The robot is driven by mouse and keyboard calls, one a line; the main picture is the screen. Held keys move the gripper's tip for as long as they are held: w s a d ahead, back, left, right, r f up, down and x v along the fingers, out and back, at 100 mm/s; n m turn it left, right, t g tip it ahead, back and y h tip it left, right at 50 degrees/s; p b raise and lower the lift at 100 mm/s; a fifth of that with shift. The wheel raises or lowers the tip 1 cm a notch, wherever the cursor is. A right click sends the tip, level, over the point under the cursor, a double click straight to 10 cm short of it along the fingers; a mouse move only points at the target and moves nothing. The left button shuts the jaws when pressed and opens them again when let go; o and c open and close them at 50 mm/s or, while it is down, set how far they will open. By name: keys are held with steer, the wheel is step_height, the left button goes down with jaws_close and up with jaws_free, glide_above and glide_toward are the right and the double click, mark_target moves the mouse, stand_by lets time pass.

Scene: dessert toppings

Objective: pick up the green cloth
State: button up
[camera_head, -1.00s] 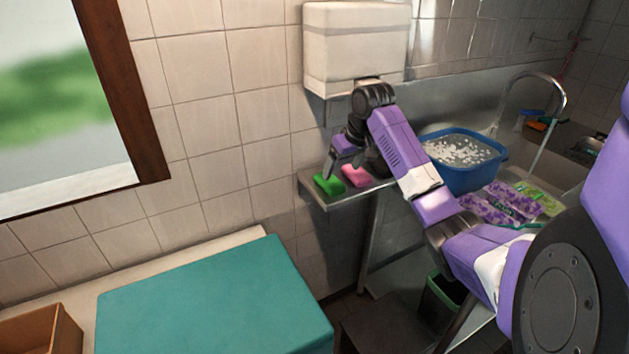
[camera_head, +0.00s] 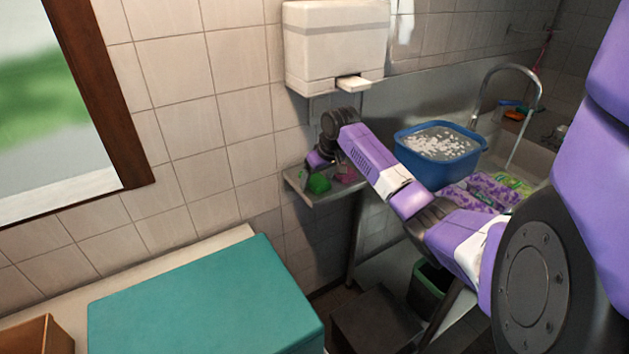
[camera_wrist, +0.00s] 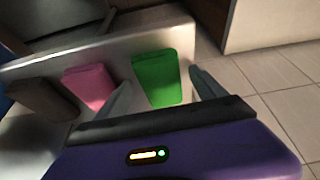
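The green cloth (camera_head: 319,184) is a small folded block on the metal shelf's left end. In the wrist view the green cloth (camera_wrist: 157,78) lies flat between my two fingers, one on each side with gaps. My gripper (camera_wrist: 161,80) is open and empty. In the head view my gripper (camera_head: 317,163) is just above the cloth, with its fingers hard to make out. Whether the fingers are level with the cloth cannot be told.
A pink cloth (camera_wrist: 90,85) lies left of the green one, close to my left finger, with a dark brown block (camera_wrist: 42,99) beyond it. The shelf edge (camera_wrist: 187,40) is near. A white dispenser (camera_head: 335,45) hangs above. A blue basin (camera_head: 466,167) stands to the right.

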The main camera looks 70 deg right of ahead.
mark_target(319, 180)
steer(key=c, duration=1.3)
steer(key=shift+o, duration=0.2)
step_height(319, 180, up, 10)
steer(key=b, duration=0.2)
steer(key=o, duration=0.6)
steer(key=c, duration=0.5)
steer(key=shift+o, duration=0.2)
steer(key=shift+s, duration=0.1)
